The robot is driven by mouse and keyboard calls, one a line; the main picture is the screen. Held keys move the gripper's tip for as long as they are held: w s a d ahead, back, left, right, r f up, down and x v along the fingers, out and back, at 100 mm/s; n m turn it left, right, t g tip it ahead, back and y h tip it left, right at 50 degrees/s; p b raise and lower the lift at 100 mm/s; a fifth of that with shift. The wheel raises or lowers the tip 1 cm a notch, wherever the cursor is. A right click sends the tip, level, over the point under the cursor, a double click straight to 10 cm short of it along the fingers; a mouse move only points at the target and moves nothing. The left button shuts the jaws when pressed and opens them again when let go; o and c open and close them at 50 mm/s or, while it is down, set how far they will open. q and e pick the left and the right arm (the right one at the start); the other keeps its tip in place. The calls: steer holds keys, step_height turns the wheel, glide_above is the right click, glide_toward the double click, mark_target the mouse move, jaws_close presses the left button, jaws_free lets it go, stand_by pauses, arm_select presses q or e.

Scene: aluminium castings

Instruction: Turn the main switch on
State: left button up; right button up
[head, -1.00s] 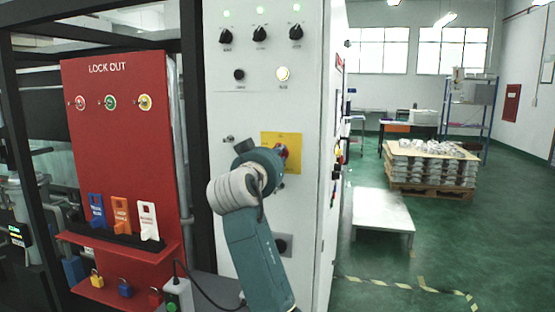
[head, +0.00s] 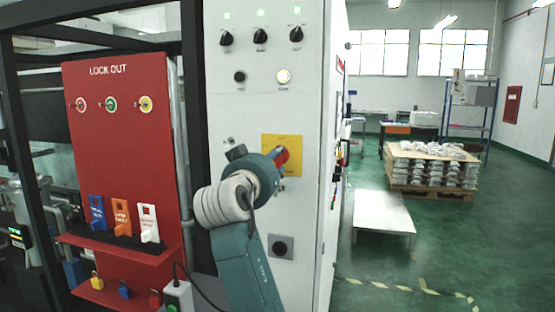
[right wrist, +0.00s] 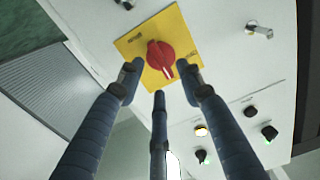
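The main switch is a red rotary knob (right wrist: 161,56) on a yellow square plate (right wrist: 128,44), fixed to the white cabinet front. In the head view the red knob (head: 282,155) shows just past my right gripper, on the yellow plate (head: 291,141). In the right wrist view my right gripper (right wrist: 160,74) is open, with fingertips on either side of the knob and a third finger below it. I see no clear contact with the knob. The knob's white mark points to the lower right of that picture; the plate's labels are too small to read. My left gripper is out of view.
The cabinet (head: 225,110) has black selector knobs (head: 260,36), green lamps and a lit button (head: 283,77). A red lockout board (head: 125,165) with tags and padlocks stands left. A low white platform (head: 383,212) and a pallet of castings (head: 433,172) lie to the right.

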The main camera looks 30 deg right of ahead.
steer(key=v, duration=0.8)
